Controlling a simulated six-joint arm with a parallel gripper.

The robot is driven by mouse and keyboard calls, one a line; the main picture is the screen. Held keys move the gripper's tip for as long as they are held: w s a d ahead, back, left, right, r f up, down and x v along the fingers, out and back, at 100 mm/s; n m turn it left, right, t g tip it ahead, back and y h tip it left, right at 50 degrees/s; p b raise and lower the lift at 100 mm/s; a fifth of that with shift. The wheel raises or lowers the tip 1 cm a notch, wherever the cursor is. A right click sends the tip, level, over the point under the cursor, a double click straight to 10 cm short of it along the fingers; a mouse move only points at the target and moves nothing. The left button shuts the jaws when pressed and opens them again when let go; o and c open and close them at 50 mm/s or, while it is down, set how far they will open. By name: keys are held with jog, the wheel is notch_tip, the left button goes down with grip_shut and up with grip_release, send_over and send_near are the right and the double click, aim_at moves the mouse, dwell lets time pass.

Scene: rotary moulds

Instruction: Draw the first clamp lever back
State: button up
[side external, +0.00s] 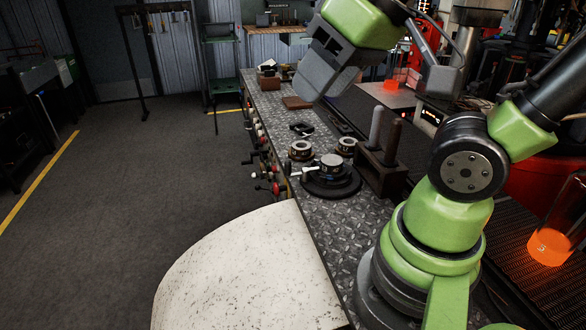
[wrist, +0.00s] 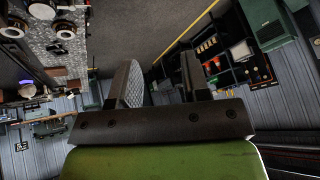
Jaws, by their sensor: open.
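A dark round rotary mould (side external: 331,185) sits on the patterned metal bench top in the side view, with a grey cylindrical piece (side external: 331,164) at its middle. A thin pale lever-like bar (side external: 302,173) sticks out from it to the left; I cannot tell for sure that it is the first clamp lever. My gripper (side external: 328,72) is raised high above the bench, well apart from the mould. In the wrist view my gripper (wrist: 160,78) is open, with nothing between its two dark fingers.
Two ring-shaped parts (side external: 300,150) (side external: 347,146) stand behind the mould. A dark block with two upright posts (side external: 375,130) stands to its right. Red and black knobs (side external: 275,188) line the bench's left side. A speckled pale surface (side external: 250,275) fills the front; open floor lies left.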

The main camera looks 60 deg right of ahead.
jog(key=w+d+f+n+g+h, duration=0.3)
jog(key=w+d+f+n, duration=0.2)
jog(key=w+d+n, duration=0.3)
jog(key=n+g+h, duration=0.2)
jog(key=n+g, duration=0.1)
jog(key=n, duration=0.9)
send_near(287, 162)
jog(key=f, duration=0.1)
jog(key=x, duration=1)
jog(key=shift+d+r, duration=0.1)
jog(key=shift+d, duration=0.05)
grip_shut()
